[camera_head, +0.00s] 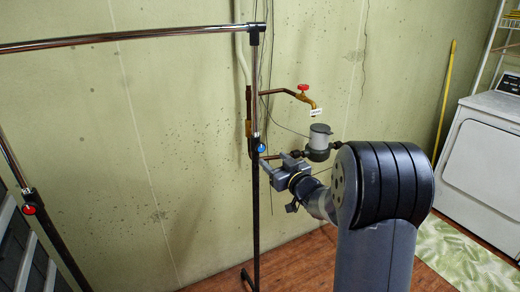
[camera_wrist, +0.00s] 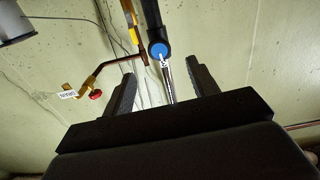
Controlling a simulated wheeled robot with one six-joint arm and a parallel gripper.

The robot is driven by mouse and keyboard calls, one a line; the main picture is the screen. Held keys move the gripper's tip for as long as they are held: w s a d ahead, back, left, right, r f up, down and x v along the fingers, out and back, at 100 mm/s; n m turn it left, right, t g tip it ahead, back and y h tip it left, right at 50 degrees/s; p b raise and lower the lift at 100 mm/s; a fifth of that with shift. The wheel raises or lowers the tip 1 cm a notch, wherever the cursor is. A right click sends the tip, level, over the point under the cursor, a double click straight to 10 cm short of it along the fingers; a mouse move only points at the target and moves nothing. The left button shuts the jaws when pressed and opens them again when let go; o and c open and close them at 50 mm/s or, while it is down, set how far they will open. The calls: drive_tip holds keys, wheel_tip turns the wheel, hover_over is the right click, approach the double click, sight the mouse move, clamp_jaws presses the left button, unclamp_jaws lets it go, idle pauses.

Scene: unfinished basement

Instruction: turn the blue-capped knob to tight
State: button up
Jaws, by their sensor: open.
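The blue-capped knob (camera_head: 261,146) is on the dark upright post of a metal rack. In the wrist view its blue cap (camera_wrist: 158,50) faces the camera and has a small white marking that I cannot read. My gripper (camera_head: 268,169) is just below and right of the knob in the head view. In the wrist view my gripper (camera_wrist: 160,70) is open, with its two dark fingers apart and nothing between them but the bright post behind. The knob appears just beyond the fingertips, roughly between them; I cannot tell the exact gap.
The rack's chrome rail (camera_head: 130,35) runs left to another post with a red-capped knob (camera_head: 30,209). Behind, a brass tap (camera_head: 303,96) with a red handle and a grey canister (camera_head: 319,140) stand out from the wall. A white washer (camera_head: 488,150) is at the right.

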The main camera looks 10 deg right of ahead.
sight(261, 149)
drive_tip(key=x, duration=0.8)
drive_tip(key=shift+d+p, duration=0.1)
drive_tip(key=shift+p, duration=0.3)
drive_tip(key=shift+c, duration=0.3)
drive_tip(key=c, duration=0.9)
drive_tip(key=shift+c, duration=0.2)
